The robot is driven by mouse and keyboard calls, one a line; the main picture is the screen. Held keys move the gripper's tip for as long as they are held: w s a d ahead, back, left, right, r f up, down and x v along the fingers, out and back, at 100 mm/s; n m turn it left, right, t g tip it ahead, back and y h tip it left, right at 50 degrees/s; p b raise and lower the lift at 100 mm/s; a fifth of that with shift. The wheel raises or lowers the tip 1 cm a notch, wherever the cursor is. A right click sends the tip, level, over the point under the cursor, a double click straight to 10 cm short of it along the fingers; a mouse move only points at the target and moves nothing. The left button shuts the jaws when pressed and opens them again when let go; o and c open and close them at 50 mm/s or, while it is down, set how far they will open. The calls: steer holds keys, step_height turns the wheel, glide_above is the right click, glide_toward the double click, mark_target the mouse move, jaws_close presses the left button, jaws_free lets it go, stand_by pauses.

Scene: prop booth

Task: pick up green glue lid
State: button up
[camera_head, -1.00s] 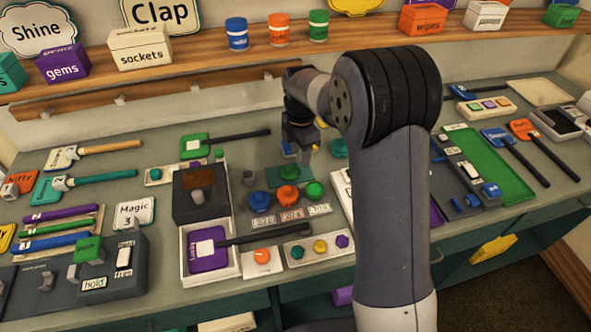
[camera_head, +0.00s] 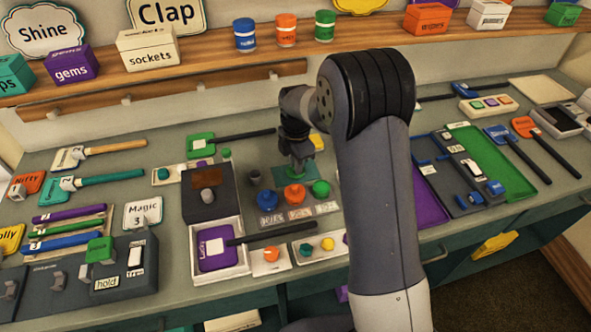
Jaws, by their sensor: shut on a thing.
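The lid is partly hidden by the fingers. A flat teal square (camera_head: 287,174) lies below it; whether the lid touches that square I cannot tell. In front stand a blue (camera_head: 267,201), an orange (camera_head: 295,195) and a green rounded piece (camera_head: 321,188), side by side behind small labels.
A dark box (camera_head: 207,205) and a white tray with a purple piece (camera_head: 218,246) stand left of the rounded pieces. A dark handle (camera_head: 270,232) crosses in front. My arm hides the bench to the right. Jars (camera_head: 286,30) stand on the shelf above.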

jaws_close()
